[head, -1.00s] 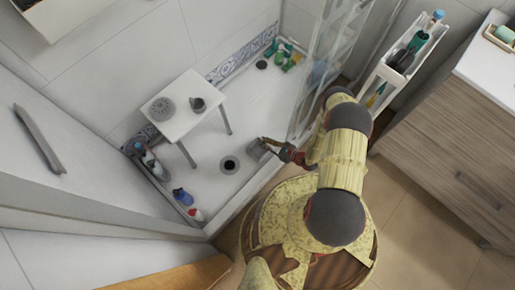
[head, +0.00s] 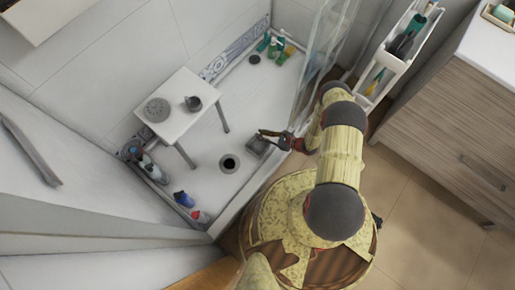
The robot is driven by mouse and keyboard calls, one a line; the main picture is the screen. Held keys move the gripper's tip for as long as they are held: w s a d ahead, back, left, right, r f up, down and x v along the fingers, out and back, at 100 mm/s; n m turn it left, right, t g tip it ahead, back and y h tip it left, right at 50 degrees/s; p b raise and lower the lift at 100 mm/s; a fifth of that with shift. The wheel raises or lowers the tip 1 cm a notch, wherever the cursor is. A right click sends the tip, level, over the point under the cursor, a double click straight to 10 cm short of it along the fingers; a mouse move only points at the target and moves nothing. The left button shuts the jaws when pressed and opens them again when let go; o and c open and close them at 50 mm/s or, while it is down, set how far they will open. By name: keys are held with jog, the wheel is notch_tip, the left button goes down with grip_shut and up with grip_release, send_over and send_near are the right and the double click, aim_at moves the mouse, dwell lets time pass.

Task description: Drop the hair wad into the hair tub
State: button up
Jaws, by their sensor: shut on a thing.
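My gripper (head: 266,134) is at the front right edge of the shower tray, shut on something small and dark. This fits the hair wad, but its shape is too small to make out and the fingers mostly hide it. A grey, squarish tub (head: 256,146) stands on the shower floor just below and left of the fingers in the picture; it looks like the hair tub. The gripper appears above its far right side, apart from it. I cannot see what is inside the tub.
The open round drain (head: 229,163) is left of the tub. A white stool (head: 178,122) carries a round grate (head: 157,109) and a dark cup (head: 193,103). Bottles line the left edge and far corner. A glass panel (head: 318,70) stands behind my arm.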

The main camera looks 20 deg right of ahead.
jog(key=shift+f, duration=0.65)
jog(key=o, duration=0.8)
jog(key=shift+v, duration=6)
